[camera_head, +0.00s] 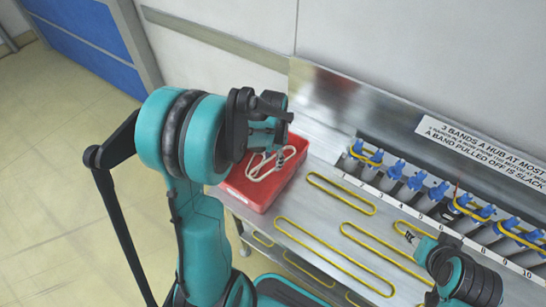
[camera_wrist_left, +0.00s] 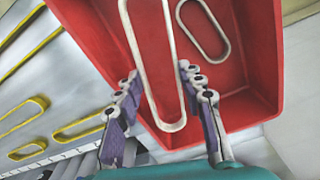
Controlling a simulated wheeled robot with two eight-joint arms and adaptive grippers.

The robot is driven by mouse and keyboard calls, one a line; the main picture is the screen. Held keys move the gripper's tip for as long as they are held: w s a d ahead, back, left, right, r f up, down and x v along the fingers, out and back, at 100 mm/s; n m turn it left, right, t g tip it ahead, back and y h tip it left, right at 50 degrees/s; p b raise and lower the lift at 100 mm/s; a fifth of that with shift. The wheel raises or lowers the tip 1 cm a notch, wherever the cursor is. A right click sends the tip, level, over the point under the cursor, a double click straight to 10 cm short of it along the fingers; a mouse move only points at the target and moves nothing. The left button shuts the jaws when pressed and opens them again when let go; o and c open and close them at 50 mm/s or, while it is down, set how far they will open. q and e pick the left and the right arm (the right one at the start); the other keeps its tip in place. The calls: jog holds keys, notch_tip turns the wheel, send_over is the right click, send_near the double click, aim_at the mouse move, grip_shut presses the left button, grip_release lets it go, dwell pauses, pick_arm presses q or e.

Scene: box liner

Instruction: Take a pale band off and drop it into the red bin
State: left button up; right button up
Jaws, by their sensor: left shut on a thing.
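The red bin (camera_head: 238,192) stands at the left end of the metal bench. My left gripper (camera_head: 282,156) is over it, pointing down, and is shut on a pale band (camera_head: 262,168). In the left wrist view the long pale band (camera_wrist_left: 132,45) passes between the two spread fingers (camera_wrist_left: 158,85), over the bin (camera_wrist_left: 262,60). A second, shorter pale loop (camera_wrist_left: 224,50) lies inside the bin. My right gripper (camera_head: 410,237) is at the lower right, near a yellow band; its jaw state is unclear.
Several yellow bands (camera_head: 340,193) lie on the bench. A row of blue-topped hubs (camera_head: 395,170) with a numbered strip runs along the right, some with yellow bands around them. A sign (camera_head: 485,150) is on the back panel. Open floor (camera_head: 60,180) lies left of the bench.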

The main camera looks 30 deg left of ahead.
pick_arm(q)
jog(key=shift+f+b, duration=1.4)
jog(key=shift+f, duration=0.85)
jog(key=o, duration=1.1)
notch_tip(320, 180, up, 12)
jog(key=s+d+n+t, duration=0.1)
jog(key=s+d+t, duration=0.1)
jog(key=s+d, duration=0.1)
jog(key=s+d+r+n+t, duration=0.1)
jog(key=s+d+t, duration=0.1)
jog(key=s+d, duration=0.2)
jog(key=s+d+r+n+t, duration=0.1)
jog(key=s+d+t, duration=0.2)
jog(key=s, duration=0.1)
jog(key=shift+d+r+n, duration=0.2)
jog(key=shift+d+n, duration=0.1)
jog(key=shift+n, duration=0.1)
